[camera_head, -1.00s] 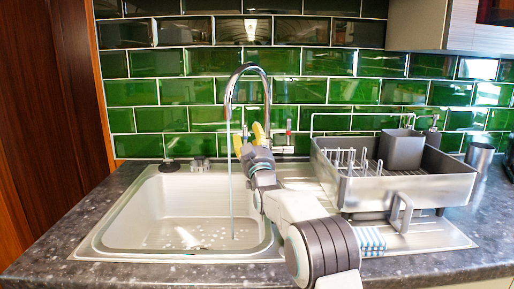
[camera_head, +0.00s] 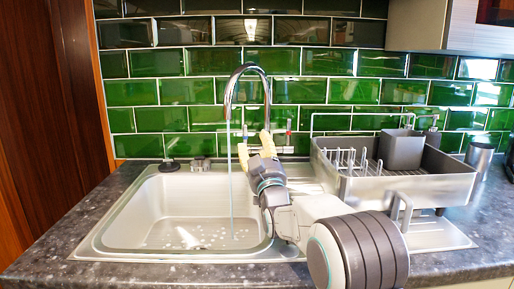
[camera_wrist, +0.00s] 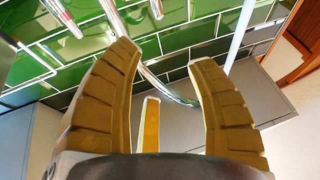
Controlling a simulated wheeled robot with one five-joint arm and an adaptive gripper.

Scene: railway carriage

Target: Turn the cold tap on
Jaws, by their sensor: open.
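A chrome tap (camera_head: 262,82) with a tall curved spout stands behind the sink. A thin stream of water (camera_head: 230,185) falls from the spout into the sink basin (camera_head: 165,215). A small blue-marked handle (camera_head: 245,131) is left of the spout's base and a red-marked one (camera_head: 289,128) is right of it. My gripper (camera_head: 254,143), with yellow fingers, is open and empty in front of the tap base, just below the blue mark. In the wrist view, chrome tap parts (camera_wrist: 178,93) show beyond the spread fingers (camera_wrist: 165,60); contact cannot be judged.
A grey dish rack (camera_head: 410,190) with a dark grey cup (camera_head: 400,150) stands on the drainer to the right. A black plug (camera_head: 170,165) lies at the sink's back left. Green tiles (camera_head: 190,92) close off the back.

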